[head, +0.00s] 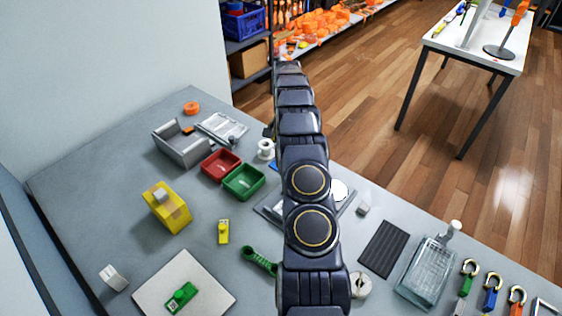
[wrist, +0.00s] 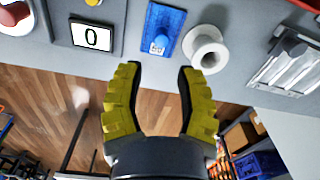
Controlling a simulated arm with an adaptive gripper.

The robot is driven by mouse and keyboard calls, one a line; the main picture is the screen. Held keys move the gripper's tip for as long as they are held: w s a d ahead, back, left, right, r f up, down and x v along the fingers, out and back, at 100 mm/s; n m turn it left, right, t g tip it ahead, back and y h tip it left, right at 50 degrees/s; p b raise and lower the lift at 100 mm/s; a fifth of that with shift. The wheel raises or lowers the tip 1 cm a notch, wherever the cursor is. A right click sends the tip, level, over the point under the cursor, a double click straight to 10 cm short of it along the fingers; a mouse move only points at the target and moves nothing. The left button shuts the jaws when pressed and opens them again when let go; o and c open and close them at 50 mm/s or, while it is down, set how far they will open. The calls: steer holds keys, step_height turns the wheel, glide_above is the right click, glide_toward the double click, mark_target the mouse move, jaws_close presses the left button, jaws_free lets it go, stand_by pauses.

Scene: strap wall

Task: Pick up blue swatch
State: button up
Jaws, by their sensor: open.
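The blue swatch (wrist: 165,28) lies flat on the grey table near its edge, with a small printed code on its lower end. In the head view only a small blue sliver of it (head: 273,166) shows beside my arm. My gripper (wrist: 159,72) has two yellow ridged fingers, spread apart and empty. In the wrist view the swatch lies beyond the fingertips, roughly in line with the gap between them and not between the fingers. In the head view my arm hides most of the gripper.
A white spool (wrist: 208,50) stands close beside the swatch. A scale display reading 0 (wrist: 92,37) is on its other side. Red (head: 221,165) and green (head: 244,181) bins stand nearby on the table. Beyond the table edge is open wooden floor (wrist: 60,95).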

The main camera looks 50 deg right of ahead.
steer(key=f, duration=0.7)
steer(key=shift+w+a+f, duration=0.1)
steer(key=shift+a+f, duration=0.2)
jaws_close()
